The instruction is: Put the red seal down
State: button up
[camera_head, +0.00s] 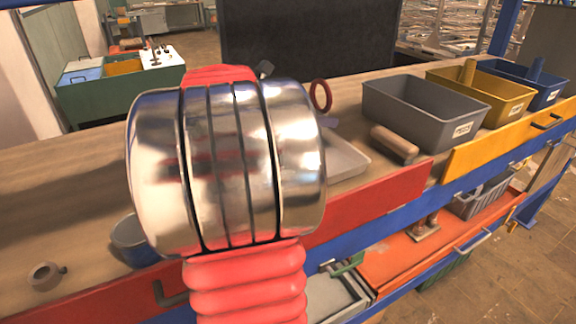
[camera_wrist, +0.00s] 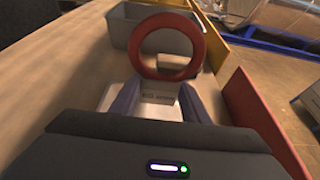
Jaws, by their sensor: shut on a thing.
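The red seal is a plain ring (camera_head: 328,99), held up on edge above the workbench. In the wrist view the ring (camera_wrist: 136,50) stands upright at the tips of my gripper (camera_wrist: 160,84), whose two blue-grey fingers are shut on its lower edge. A shallow white tray (camera_head: 346,163) lies on the bench below and beyond the fingers; its labelled part shows between them in the wrist view (camera_wrist: 157,112). The ring appears clear of the tray. My arm hides most of my gripper and part of the tray in the head view.
A brown block-like object (camera_head: 394,146) lies right of the tray. Grey (camera_head: 425,108), yellow (camera_head: 500,95) and blue (camera_head: 545,85) bins stand along the bench to the right. A blue-grey cup (camera_head: 132,243) and a tape roll (camera_head: 44,276) are at the left. The bench (camera_head: 60,190) is bare at far left.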

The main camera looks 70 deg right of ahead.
jog(key=shift+w, duration=0.25)
jog(key=shift+f, duration=3.1)
jog(key=shift+f, duration=1.85)
jog(key=shift+f, duration=0.15)
jog(key=o, duration=1)
